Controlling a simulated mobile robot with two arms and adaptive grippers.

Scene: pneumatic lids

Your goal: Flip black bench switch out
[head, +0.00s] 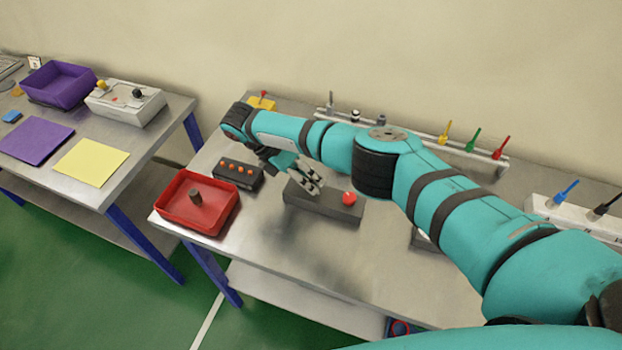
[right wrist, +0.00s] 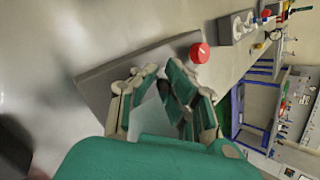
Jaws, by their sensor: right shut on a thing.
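A dark grey switch box (head: 325,205) with a round red knob (head: 349,198) lies on the metal bench. My right gripper (head: 309,184) reaches down to the left part of this box, with its fingers close together. In the right wrist view the fingertips (right wrist: 161,76) are over the box (right wrist: 105,84), beside the red knob (right wrist: 199,53). The gripper is shut on a small dark part, which I take to be the black bench switch; the fingers hide most of it, and I cannot tell which way it is tilted. My left gripper is not in view.
Left of the box are a black box with orange buttons (head: 238,172) and a red tray (head: 180,224) holding a dark cylinder (head: 195,197). Behind is a rail with yellow, green and red levers (head: 474,139). A white box with levers (head: 572,214) stands at right.

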